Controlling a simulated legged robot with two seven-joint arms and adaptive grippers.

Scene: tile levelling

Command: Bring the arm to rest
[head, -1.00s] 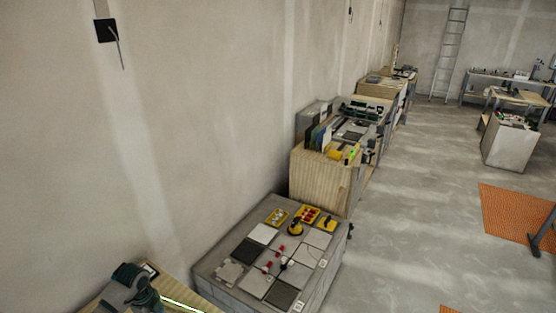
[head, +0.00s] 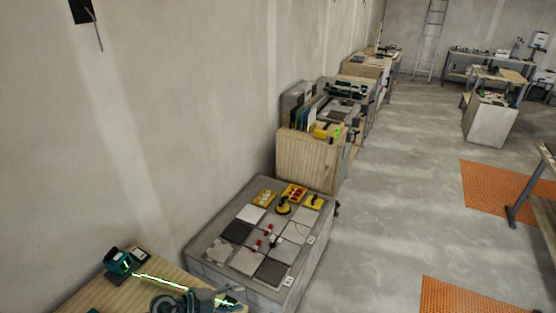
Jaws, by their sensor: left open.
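My left gripper (head: 203,298) shows at the bottom edge of the head view, open, low over the wooden bench top. It is small and partly cut off by the frame edge, and I see nothing held between its fingers. The grey tile block (head: 206,268) stands just beyond and to the right, apart from the gripper. It carries light and dark tiles (head: 270,272) with small red-topped pieces (head: 259,243) between them. My right gripper is not in view.
A teal tool (head: 118,262) sits on the wooden bench (head: 75,299), with a bright green line running right from it. A wooden cabinet (head: 305,160) stands behind.

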